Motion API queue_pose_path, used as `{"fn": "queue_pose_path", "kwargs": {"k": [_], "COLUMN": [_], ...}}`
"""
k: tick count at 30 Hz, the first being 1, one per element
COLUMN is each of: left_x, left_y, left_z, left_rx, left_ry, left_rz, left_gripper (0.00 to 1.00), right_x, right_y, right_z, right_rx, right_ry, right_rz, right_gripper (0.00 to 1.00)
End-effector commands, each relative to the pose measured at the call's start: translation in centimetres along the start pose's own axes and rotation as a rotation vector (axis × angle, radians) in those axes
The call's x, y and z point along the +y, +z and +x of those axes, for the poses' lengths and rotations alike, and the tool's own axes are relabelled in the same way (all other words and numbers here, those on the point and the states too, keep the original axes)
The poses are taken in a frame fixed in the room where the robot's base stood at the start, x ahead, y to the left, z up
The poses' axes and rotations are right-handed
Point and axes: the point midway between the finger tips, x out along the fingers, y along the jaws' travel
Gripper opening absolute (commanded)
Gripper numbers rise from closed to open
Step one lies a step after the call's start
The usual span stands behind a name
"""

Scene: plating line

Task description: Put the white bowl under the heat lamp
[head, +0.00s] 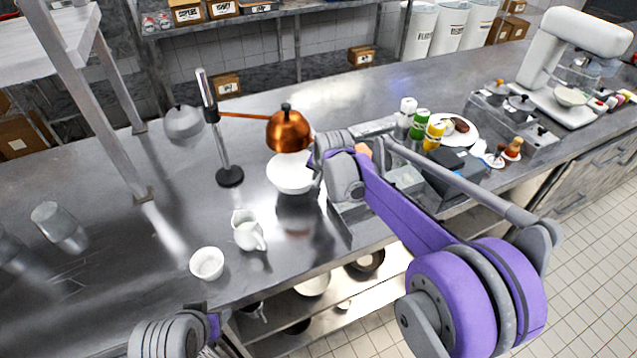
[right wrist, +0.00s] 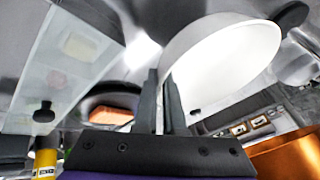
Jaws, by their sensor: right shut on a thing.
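The white bowl (head: 289,176) is in the middle of the head view, just below the copper heat lamp shade (head: 288,132). A dark reflection on the counter below it suggests it is held a little above the steel. My right gripper (head: 318,165) is shut on the bowl's right rim. In the right wrist view its two fingers (right wrist: 162,102) pinch the rim of the white bowl (right wrist: 225,62), and the copper shade (right wrist: 285,158) shows at the lower right. My left gripper (head: 212,322) is at the bottom left of the head view; its fingers cannot be made out.
A white jug (head: 247,231) and a small white cup (head: 207,263) stand on the counter at the front. The lamp post's round base (head: 230,177) is left of the bowl.

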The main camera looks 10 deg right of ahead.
Motion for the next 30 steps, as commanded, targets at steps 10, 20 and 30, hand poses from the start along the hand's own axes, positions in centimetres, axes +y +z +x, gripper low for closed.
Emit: {"fn": "queue_pose_path", "kwargs": {"k": [10, 20, 30], "left_x": [0.0, 0.0, 0.0], "left_y": [-0.1, 0.1, 0.1], "left_z": [-0.1, 0.1, 0.0], "left_rx": [0.001, -0.001, 0.000], "left_ry": [0.000, 0.000, 0.000], "left_rz": [0.000, 0.000, 0.000], "left_gripper": [0.50, 0.50, 0.50], "right_x": [1.1, 1.2, 1.1], "right_y": [1.3, 1.4, 1.4], "right_z": [2.9, 3.1, 3.0], "right_rx": [0.000, -0.001, -0.001], "right_ry": [0.000, 0.001, 0.001], "right_rz": [0.000, 0.000, 0.000], "right_gripper": [0.00, 0.16, 0.37]}}
